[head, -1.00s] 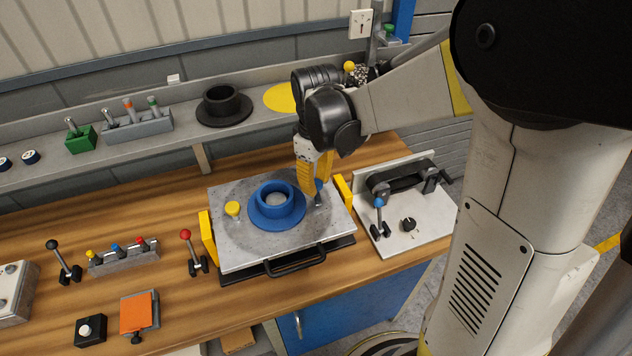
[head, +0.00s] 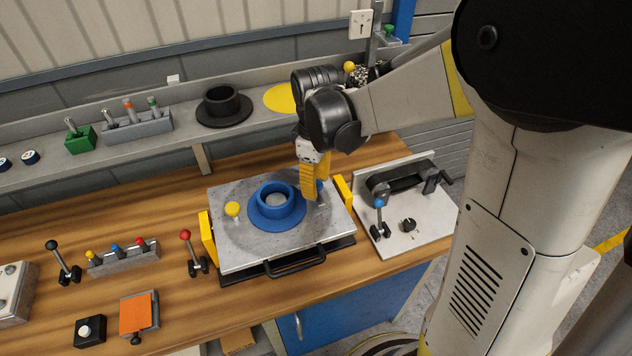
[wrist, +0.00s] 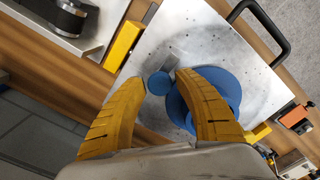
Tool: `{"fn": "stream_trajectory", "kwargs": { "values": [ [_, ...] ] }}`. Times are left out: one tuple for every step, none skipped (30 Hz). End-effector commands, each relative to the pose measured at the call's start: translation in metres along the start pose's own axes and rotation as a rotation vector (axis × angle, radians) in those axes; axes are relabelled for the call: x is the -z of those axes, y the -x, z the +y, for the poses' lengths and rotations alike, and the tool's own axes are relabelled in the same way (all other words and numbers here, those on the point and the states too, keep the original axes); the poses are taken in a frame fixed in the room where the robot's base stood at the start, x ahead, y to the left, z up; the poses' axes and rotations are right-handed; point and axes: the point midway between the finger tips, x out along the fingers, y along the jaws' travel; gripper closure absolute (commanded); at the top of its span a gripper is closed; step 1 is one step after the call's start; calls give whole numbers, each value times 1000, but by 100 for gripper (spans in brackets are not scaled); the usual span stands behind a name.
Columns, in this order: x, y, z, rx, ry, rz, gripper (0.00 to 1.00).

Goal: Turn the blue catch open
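The blue catch (wrist: 158,83) shows in the wrist view as a round blue knob with a short grey lever beside it, on the grey plate (wrist: 195,30). A blue flanged ring (head: 277,207) sits mid-plate, to the left of the catch in the head view. My gripper (head: 311,196) points down at the plate's right part. In the wrist view its two yellow fingers (wrist: 160,82) are apart, one each side of the knob. The right finger passes over part of the ring. I cannot tell if either finger touches the knob. In the head view the fingers mostly hide the catch.
A yellow knob (head: 232,209) stands on the plate left of the ring. Yellow blocks (head: 344,191) flank the plate, and a black handle (head: 296,261) is at its front. A panel (head: 425,226) with a blue-tipped lever (head: 379,208) stands to the right.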

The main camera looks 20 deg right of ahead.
Motion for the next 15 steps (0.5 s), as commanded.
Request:
{"fn": "stream_trajectory", "kwargs": {
  "values": [
    [0, 0, 0, 0, 0, 0, 48],
    [0, 0, 0, 0, 0, 0, 48],
    [0, 0, 0, 0, 0, 0, 48],
    [0, 0, 0, 0, 0, 0, 48],
    [0, 0, 0, 0, 0, 0, 48],
    [0, 0, 0, 0, -1, 0, 48],
    [0, 0, 0, 0, -1, 0, 48],
    [0, 0, 0, 0, -1, 0, 48],
    [0, 1, 0, 0, -1, 0, 48],
    [0, 1, 0, 0, -1, 0, 48],
    [0, 3, 0, 0, -1, 0, 48],
    [0, 6, 0, 0, -1, 0, 48],
    [0, 9, 0, 0, -1, 0, 48],
    [0, 13, 0, 0, -1, 0, 48],
    [0, 20, 0, 0, -1, 0, 48]
  ]
}}
